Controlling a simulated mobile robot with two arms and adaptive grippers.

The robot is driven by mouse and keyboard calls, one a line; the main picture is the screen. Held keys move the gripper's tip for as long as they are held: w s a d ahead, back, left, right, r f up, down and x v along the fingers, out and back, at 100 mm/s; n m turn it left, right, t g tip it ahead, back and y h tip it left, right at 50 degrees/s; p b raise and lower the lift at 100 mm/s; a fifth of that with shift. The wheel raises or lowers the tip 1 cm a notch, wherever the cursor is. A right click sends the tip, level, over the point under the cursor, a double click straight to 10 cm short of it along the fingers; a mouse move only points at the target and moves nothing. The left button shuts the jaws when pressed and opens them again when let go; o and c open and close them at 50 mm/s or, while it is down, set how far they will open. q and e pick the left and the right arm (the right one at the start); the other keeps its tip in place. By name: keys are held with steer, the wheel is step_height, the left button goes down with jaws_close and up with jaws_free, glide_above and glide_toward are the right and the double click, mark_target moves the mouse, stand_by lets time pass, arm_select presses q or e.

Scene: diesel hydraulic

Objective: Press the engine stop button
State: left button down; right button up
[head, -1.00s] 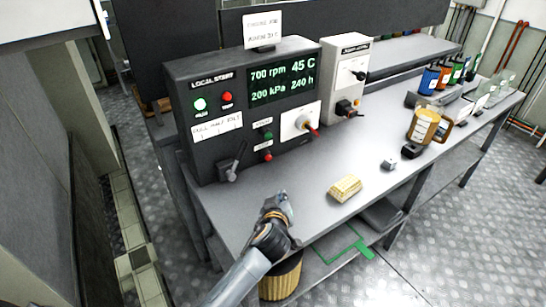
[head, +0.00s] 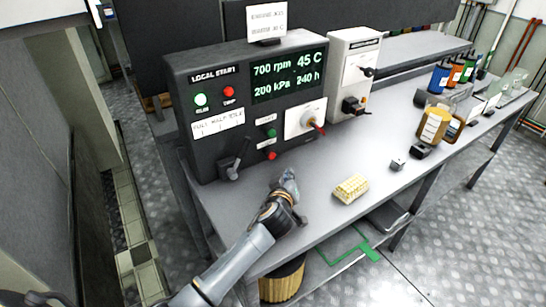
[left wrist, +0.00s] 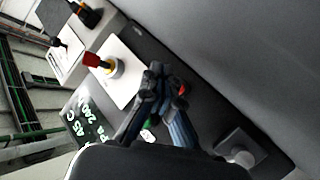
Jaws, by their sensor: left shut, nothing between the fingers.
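The dark control box (head: 183,88) stands on the grey bench. Low on its front are a green button (head: 271,133) and, below it, a red button (head: 272,155); their small labels are unreadable. My left gripper (head: 286,176) is shut and empty, just in front of and below the red button, apparently apart from it. In the left wrist view the gripper (left wrist: 166,83) points at the panel, and the green button (left wrist: 149,123) shows beside the fingers. A small red spot shows at one fingertip there; I cannot tell if it is the red button. My right gripper is not in view.
A white plate with a red-handled rotary switch (head: 306,122) is right of the buttons. A black lever (head: 236,165) is to their left. A yellowish block (head: 350,189) lies on the bench to the right. The display (head: 289,75) reads 700 rpm.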

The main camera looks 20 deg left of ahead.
mark_target(272, 156)
arm_select(q)
steer(key=w+a, duration=0.2)
steer(key=a, duration=0.1)
steer(key=shift+w+a, duration=0.3)
steer(key=shift+w, duration=0.1)
steer(key=shift+w+a, duration=0.4)
steer(key=shift+a, duration=0.05)
stand_by(0.8)
steer(key=shift+w+a+b, duration=0.25)
steer(key=shift+a+b, duration=0.05)
steer(key=shift+b, duration=0.05)
steer(key=shift+w+a, duration=0.3)
steer(key=shift+a, duration=0.2)
stand_by(0.8)
steer(key=shift+d, duration=0.1)
steer(key=shift+s+d, duration=0.6)
steer(key=shift+d, duration=0.1)
